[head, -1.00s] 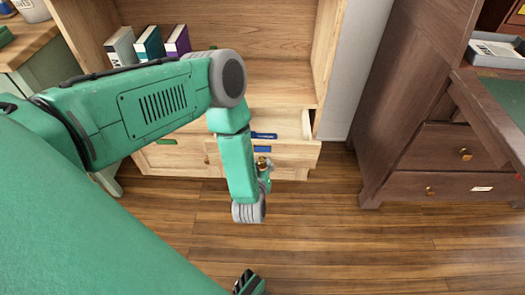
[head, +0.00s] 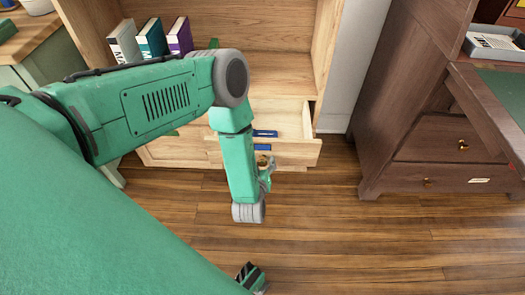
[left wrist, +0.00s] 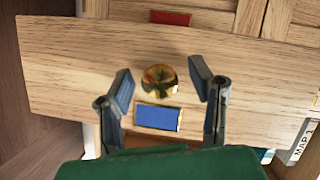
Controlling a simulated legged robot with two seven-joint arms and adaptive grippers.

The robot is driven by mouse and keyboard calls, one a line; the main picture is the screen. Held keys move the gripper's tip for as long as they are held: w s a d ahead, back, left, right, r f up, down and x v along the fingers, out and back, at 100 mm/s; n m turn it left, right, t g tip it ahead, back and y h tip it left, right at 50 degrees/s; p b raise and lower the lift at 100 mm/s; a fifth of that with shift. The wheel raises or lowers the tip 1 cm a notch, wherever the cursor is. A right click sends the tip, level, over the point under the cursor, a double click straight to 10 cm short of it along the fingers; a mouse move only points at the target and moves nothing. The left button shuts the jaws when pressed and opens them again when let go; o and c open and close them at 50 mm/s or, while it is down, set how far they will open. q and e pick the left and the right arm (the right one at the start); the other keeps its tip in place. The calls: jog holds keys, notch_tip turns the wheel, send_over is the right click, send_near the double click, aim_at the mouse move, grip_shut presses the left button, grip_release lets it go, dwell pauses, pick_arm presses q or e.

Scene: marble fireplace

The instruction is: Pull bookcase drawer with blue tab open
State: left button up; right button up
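The pale wooden drawer (head: 298,152) stands partly open at the bookcase's lower part. A blue tab (head: 262,147) and a brass knob (head: 262,160) are on its front. In the left wrist view, the blue tab (left wrist: 158,118) and the knob (left wrist: 160,81) lie between my fingers. My left gripper (left wrist: 161,82) is open, one finger on each side of the knob, with a visible gap on both sides. In the head view, my left gripper (head: 265,170) is at the drawer front, partly hidden by my arm.
A small blue item (head: 264,133) lies inside the drawer. Several books (head: 151,39) stand on the bookcase shelf. A red tab (left wrist: 170,18) marks another front. A dark wooden desk (head: 448,150) is at right. The wood floor (head: 330,235) before the drawer is clear.

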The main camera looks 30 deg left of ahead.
pick_arm(q)
jog(key=v, duration=1.2)
dwell(0.3)
